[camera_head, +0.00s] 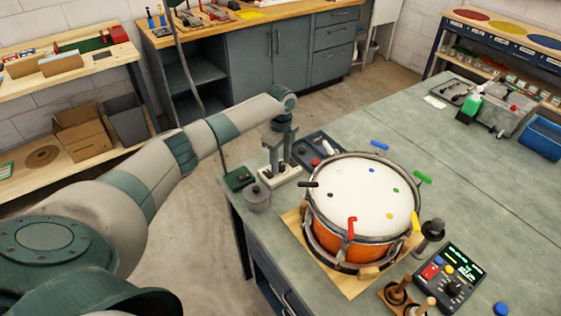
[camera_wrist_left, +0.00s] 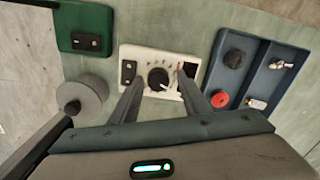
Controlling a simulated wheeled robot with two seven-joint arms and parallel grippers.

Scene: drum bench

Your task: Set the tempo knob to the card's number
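A pale pointer line shows on the knob's lower right; the marks are too small to read. My left gripper (camera_head: 280,163) is above the box, pointing down. In the left wrist view its fingers (camera_wrist_left: 160,80) are apart, one on each side of the knob, with gaps visible. No readable card number shows. My right gripper is out of view.
A green box (camera_head: 238,178) and a grey lidded pot (camera_head: 257,198) flank the tempo box. A blue tray (camera_wrist_left: 232,95) with a red button and a switch is close on its other side. The drum (camera_head: 362,190) stands nearby.

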